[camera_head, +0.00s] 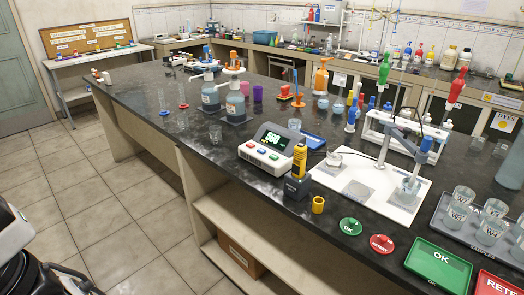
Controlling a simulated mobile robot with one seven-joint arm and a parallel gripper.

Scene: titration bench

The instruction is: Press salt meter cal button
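A white bench meter (268,148) with a lit green readout stands near the front edge of the dark bench. Small coloured buttons (262,151) run along its sloped front; their labels are too small to read. A yellow handheld device (299,160) stands upright in a dark holder (297,187) just right of it. I cannot tell from lettering which of the two is the salt meter. White and black parts of my arm show at the lower left, well away from both devices. The black part at the bottom edge may be my gripper; its fingers cannot be made out.
A yellow ring (318,204) stands right of the holder. A white board (337,180) carries the burette stand and a beaker (408,189). Green OK (350,226) and red RETEST (382,244) discs lie in front. Two pump bottles (235,106) stand behind left.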

